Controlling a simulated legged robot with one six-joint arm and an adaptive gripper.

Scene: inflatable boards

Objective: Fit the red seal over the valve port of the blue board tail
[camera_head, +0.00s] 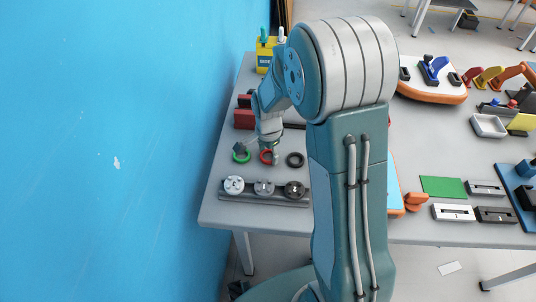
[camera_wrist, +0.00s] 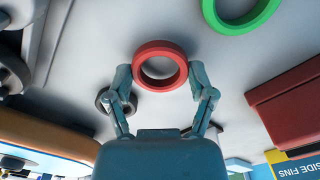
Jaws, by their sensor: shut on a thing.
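The red seal (camera_head: 267,157) is a ring at the left part of the table, between a green ring (camera_head: 241,157) and a black ring (camera_head: 295,160). My gripper (camera_head: 257,150) reaches down to it. In the wrist view, the fingers of my gripper (camera_wrist: 161,76) are shut on the red seal (camera_wrist: 160,50), one on each side of it. I cannot tell whether the seal touches the table. A strip of a light blue board with an orange edge (camera_head: 395,205) shows right of my arm, which hides most of it. I cannot make out its valve port.
A rack (camera_head: 262,201) with round grey and black fittings stands at the table's front left. Dark red blocks (camera_head: 243,119) and a yellow holder (camera_head: 264,58) stand behind. An orange-edged board (camera_head: 432,91) lies at the back right. A green mat (camera_head: 443,187) lies to the right.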

